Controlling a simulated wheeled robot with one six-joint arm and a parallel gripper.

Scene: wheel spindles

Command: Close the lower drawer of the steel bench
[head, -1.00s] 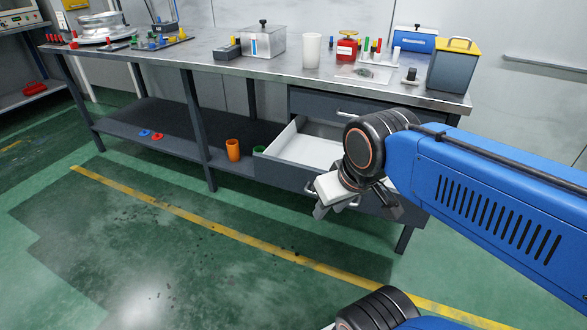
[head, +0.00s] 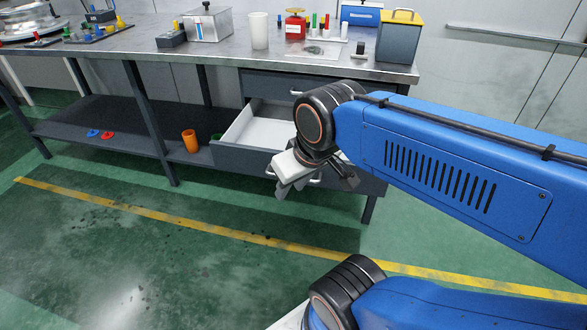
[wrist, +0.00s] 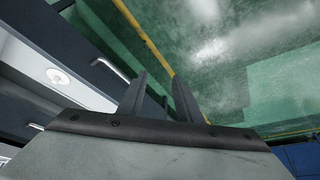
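The lower drawer (head: 232,156) of the steel bench (head: 180,60) is pulled out, with its pale inside showing. Its bar handle (head: 315,181) is partly hidden behind my gripper in the head view. The wrist view shows the drawer's dark front (wrist: 75,60) and the handle (wrist: 110,68) to the left of my fingers. My gripper (head: 312,185) is in front of the drawer front, pointing down. In the wrist view my gripper (wrist: 161,82) has its two fingers apart with nothing between them. I cannot tell whether it touches the drawer or handle.
The closed upper drawer (head: 275,82) is above. An orange cup (head: 190,141) and a green cup (head: 215,137) stand on the lower shelf (head: 100,122), left of the open drawer. A yellow-lidded box (head: 399,38) stands on the benchtop. The green floor in front is clear.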

